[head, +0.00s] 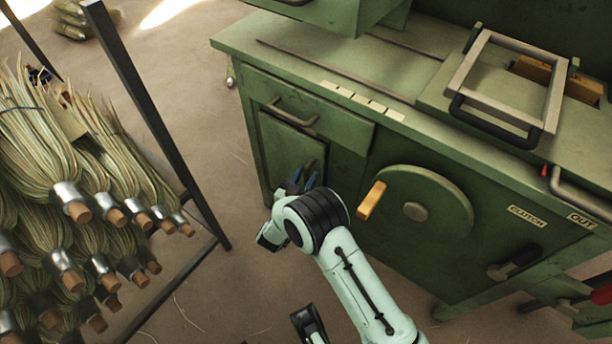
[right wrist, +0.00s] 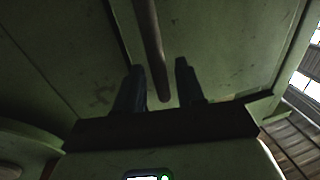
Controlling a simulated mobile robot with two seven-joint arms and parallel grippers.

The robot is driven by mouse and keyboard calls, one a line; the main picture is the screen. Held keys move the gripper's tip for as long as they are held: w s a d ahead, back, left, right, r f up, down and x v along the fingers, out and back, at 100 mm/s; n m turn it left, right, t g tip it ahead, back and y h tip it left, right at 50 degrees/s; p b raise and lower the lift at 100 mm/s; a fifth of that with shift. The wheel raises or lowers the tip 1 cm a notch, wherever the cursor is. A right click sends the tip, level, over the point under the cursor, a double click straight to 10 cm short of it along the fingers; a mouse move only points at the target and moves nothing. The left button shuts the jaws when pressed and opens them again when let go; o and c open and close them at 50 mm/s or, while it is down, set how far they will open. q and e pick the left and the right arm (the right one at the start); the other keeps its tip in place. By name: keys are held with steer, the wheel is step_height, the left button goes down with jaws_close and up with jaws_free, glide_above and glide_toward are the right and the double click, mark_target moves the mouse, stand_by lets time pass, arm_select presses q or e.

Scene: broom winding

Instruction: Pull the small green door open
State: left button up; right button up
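The small green door (head: 285,137) is on the machine's left front, below a drawer, and looks shut in the head view. My right gripper (head: 302,178) is in front of the door's lower right part, its dark blue fingers pointing at it. In the right wrist view a dark bar handle (right wrist: 151,45) runs down between the two separated fingers (right wrist: 158,85). I see a gap on each side of the bar, so the gripper looks open around it. My wrist hides the door's lower part in the head view.
A drawer with a handle (head: 292,112) is above the door. A round green disc with a wooden knob (head: 372,200) is to its right. A rack of broom bundles (head: 75,190) stands at the left, its dark post (head: 150,110) close by. Bare floor lies between.

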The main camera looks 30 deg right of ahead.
arm_select(q)
steer(key=shift+s+f, duration=0.1)
steer(key=shift+s, duration=0.15)
arm_select(e)
steer(key=shift+w+d, duration=0.3)
steer(key=shift+d, duration=0.1)
jaws_close()
steer(key=shift+a, duration=0.15)
